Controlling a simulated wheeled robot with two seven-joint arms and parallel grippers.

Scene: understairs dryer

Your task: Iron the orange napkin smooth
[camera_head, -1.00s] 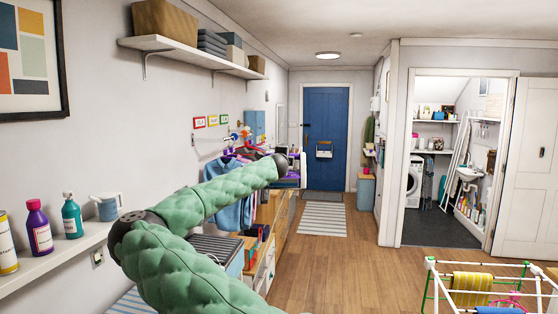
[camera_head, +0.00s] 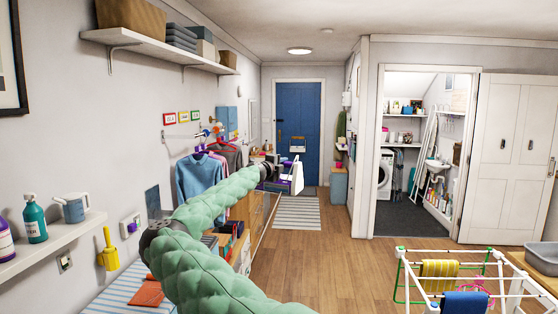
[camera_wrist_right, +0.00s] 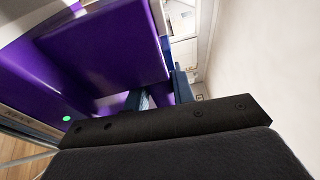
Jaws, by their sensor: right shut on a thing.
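The orange napkin (camera_head: 147,292) lies on the blue-and-white striped ironing board (camera_head: 122,284) at the lower left of the head view. It looks uneven, and my green arm partly hides the board. My right gripper (camera_head: 272,175) is far out ahead, beyond the napkin and away from it. It is shut on a purple and white iron (camera_head: 295,177), held up in the air. In the right wrist view the iron's purple body (camera_wrist_right: 95,55) fills the upper left, close in front of the dark gripper (camera_wrist_right: 160,95). My left gripper is not in view.
A wall shelf with a teal bottle (camera_head: 34,218) and a jug (camera_head: 73,207) is at left. Hanging clothes (camera_head: 200,180) and drawers line the left wall. A drying rack (camera_head: 440,275) with towels stands at lower right. The middle floor is clear.

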